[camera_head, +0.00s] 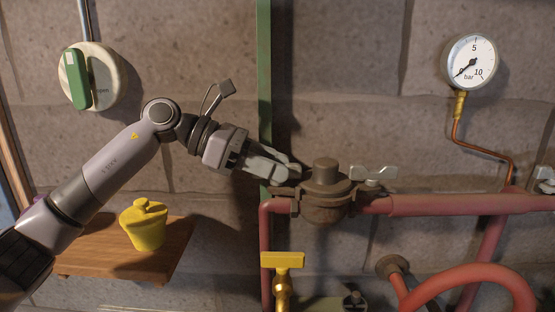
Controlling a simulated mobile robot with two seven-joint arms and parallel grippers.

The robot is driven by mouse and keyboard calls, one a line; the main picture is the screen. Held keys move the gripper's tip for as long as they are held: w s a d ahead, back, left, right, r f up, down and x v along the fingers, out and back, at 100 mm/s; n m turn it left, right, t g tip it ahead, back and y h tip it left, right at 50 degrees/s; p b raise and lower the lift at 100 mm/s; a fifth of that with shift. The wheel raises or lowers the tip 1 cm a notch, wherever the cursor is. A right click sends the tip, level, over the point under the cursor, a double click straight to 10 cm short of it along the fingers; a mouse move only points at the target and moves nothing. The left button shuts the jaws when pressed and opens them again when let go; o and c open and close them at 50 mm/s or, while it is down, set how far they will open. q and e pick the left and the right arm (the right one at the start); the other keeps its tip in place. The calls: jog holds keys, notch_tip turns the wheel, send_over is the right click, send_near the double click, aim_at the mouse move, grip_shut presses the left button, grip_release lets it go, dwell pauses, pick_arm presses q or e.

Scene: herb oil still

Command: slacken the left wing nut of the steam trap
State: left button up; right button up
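The steam trap (326,188) is a brown, rusty body with a round cap, set in the red pipe right of centre. Its right wing nut (373,173) is silver and stands free on the flange. My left gripper (292,172) reaches in from the left, with its fingertips at the trap's left flange. The fingers cover the place of the left wing nut, so I cannot make the nut out clearly. I cannot tell whether the fingers are closed on it or only around it. My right gripper is not in view.
A pressure gauge (471,62) with its needle near 0 hangs at the upper right. A green-handled dial (92,76) is on the wall at the left. A yellow pot (144,224) stands on a wooden shelf (185,240). A yellow-handled tap (282,261) sits below the trap.

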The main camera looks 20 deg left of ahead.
pick_arm(q)
jog(key=shift+w+d+f, duration=0.1)
jog(key=shift+d+f, duration=0.1)
jog(key=shift+d, duration=0.25)
grip_shut()
